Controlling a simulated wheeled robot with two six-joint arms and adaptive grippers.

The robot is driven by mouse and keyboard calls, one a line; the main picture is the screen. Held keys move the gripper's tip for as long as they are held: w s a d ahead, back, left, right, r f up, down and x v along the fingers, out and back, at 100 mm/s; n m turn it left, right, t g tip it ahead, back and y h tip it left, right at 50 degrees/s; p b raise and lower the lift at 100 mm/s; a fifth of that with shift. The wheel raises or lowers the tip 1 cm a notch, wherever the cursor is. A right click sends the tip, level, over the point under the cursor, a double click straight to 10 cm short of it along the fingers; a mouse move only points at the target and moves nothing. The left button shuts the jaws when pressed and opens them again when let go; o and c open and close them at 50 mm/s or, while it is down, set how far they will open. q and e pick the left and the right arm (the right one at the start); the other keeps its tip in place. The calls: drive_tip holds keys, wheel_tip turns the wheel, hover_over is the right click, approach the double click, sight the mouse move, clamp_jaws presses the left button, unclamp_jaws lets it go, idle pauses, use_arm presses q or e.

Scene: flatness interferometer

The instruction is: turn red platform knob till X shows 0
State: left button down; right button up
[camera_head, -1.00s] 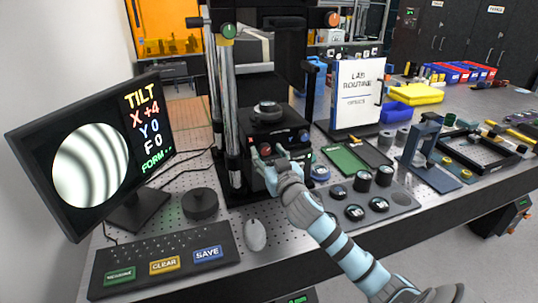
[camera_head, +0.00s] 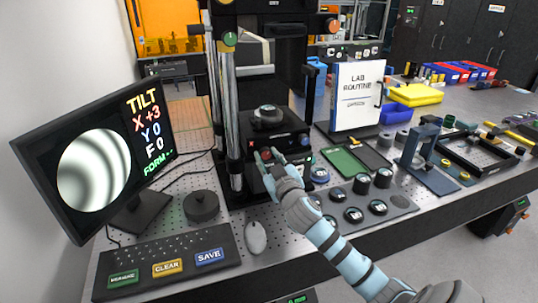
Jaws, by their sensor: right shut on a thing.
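The monitor (camera_head: 95,160) at the left shows TILT with X +3, Y 0, F 0, and a round pattern of broad curved fringes. The interferometer (camera_head: 268,80) stands at the centre with a dark round part on its platform. The red platform knob (camera_head: 266,154) is on the platform's front, mostly covered by my right gripper (camera_head: 267,160). The right gripper is shut on the red knob. A blue knob (camera_head: 304,139) shows to its right. My left gripper is not in view.
A keypad with a yellow CLEAR button (camera_head: 167,267) and blue SAVE button (camera_head: 209,256), a mouse (camera_head: 256,237) and a black round puck (camera_head: 201,205) lie in front. A tray of round parts (camera_head: 399,203) and a LAB ROUTINE board (camera_head: 358,92) are to the right.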

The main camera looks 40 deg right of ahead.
drive_tip(key=n+p, duration=0.2)
drive_tip(key=n, duration=0.1)
drive_tip(key=shift+r, duration=0.1)
drive_tip(key=shift+n+p, duration=0.75)
drive_tip(key=shift+n, duration=0.95)
drive_tip(key=o, duration=1.2)
drive_tip(key=shift+c, duration=0.2)
drive_tip(key=v, duration=1.2)
